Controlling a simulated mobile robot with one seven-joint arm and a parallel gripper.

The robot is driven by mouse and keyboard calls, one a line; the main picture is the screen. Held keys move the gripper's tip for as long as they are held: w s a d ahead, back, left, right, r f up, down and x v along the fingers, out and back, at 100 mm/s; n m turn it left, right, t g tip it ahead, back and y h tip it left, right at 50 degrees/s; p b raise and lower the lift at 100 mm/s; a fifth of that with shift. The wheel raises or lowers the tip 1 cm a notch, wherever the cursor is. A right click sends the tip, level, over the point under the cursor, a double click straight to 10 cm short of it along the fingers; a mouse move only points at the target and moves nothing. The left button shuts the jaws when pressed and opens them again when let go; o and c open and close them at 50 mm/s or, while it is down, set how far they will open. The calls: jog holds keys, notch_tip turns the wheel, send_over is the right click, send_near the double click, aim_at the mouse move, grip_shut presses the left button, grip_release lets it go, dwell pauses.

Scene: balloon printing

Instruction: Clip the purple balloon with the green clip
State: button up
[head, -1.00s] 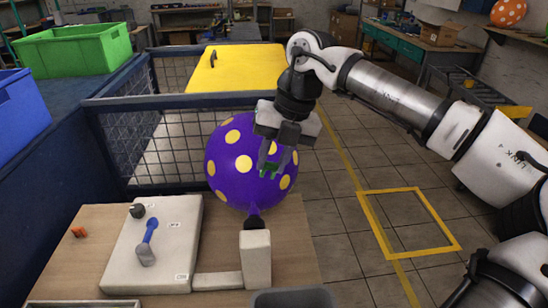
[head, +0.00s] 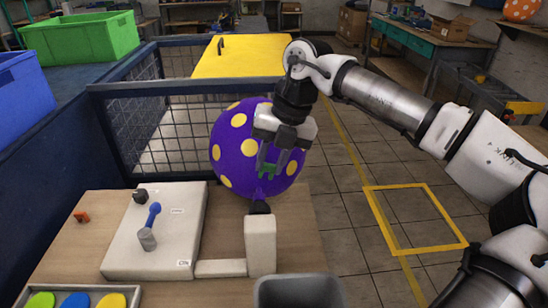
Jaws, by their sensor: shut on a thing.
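The purple balloon (head: 234,158) with yellow dots stands on the black nozzle (head: 259,207) of the white inflating post (head: 260,245), its narrow neck (head: 259,192) pointing down. My gripper (head: 267,172) is in front of the balloon's lower right part, fingers pointing down. It is shut on the green clip (head: 267,170), which shows between the fingertips. The clip is slightly above and right of the neck in the picture. I cannot tell whether it touches the balloon.
A white panel with a blue-handled lever (head: 153,215) and a black knob (head: 140,195) is left of the post. An orange clip (head: 81,217) lies on the wooden table (head: 60,265). A grey bin (head: 300,291) and a tray with coloured discs (head: 76,299) are at the front. A mesh fence (head: 150,140) stands behind.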

aim_at(260, 191)
jog(key=shift+b+x, duration=0.8)
jog(key=shift+x, duration=0.7)
jog(key=shift+w+f, duration=0.1)
jog(key=shift+f, duration=0.05)
jog(key=shift+a+f+b, duration=0.1)
jog(key=shift+f+b, duration=0.2)
jog(key=shift+b, duration=0.15)
jog(key=shift+b+x, duration=0.85)
jog(key=shift+x, duration=0.25)
jog(key=o, duration=0.9)
jog(key=shift+r, duration=0.1)
jog(key=shift+p+v, duration=3)
jog(key=shift+v, duration=1.5)
